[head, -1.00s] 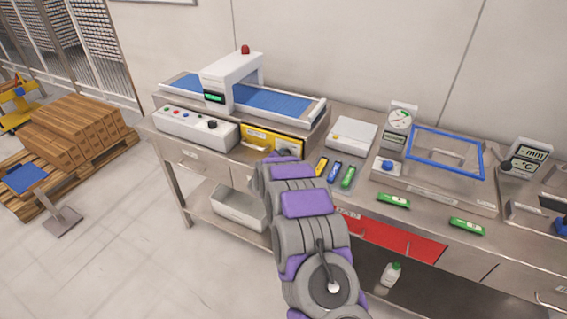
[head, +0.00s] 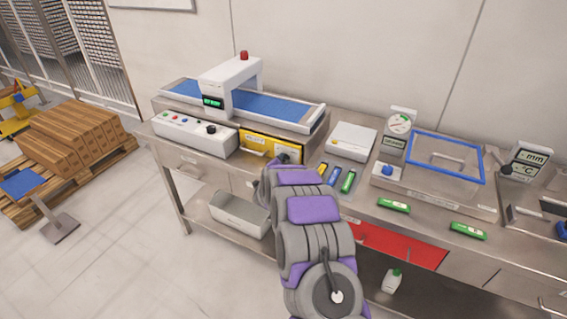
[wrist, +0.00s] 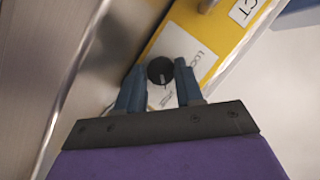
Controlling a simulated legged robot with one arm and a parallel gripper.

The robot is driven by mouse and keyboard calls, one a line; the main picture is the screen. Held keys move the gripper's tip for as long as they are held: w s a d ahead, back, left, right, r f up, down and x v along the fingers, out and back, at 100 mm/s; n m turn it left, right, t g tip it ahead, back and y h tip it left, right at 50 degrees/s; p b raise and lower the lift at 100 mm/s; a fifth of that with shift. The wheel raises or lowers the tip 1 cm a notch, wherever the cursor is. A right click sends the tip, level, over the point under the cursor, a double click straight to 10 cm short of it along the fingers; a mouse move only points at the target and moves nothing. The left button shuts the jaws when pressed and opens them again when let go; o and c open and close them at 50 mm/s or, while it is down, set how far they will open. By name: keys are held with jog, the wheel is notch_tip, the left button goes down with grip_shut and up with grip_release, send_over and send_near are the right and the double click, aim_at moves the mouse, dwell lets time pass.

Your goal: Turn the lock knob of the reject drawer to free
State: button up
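The yellow reject drawer (head: 258,143) sits under the conveyor machine, with a handle on its front. In the wrist view the black round lock knob (wrist: 160,70) is on a white label on the yellow drawer front (wrist: 205,42). A pale line on the knob runs roughly up and down in that picture. My gripper (wrist: 159,80) is open, with one blue-grey finger on each side of the knob. I cannot tell whether the fingers touch it. In the head view my arm hides the knob and most of my gripper.
A white control box (head: 195,133) with buttons and a black knob stands left of the drawer. Coloured packs (head: 347,181) lie on the bench to the right, near a white box (head: 353,140). A clear chamber with a blue-rimmed lid (head: 445,157) stands farther right.

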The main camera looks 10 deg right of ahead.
jog(key=shift+o, duration=0.6)
jog(key=shift+f, duration=0.2)
jog(key=shift+r, duration=0.2)
jog(key=shift+a, duration=0.1)
jog(key=shift+s+r, duration=0.15)
jog(key=shift+s, duration=0.15)
jog(key=p+v, duration=0.3)
jog(key=v, duration=1.3)
jog(key=shift+s+a+p, duration=0.3)
jog(key=shift+p, duration=0.05)
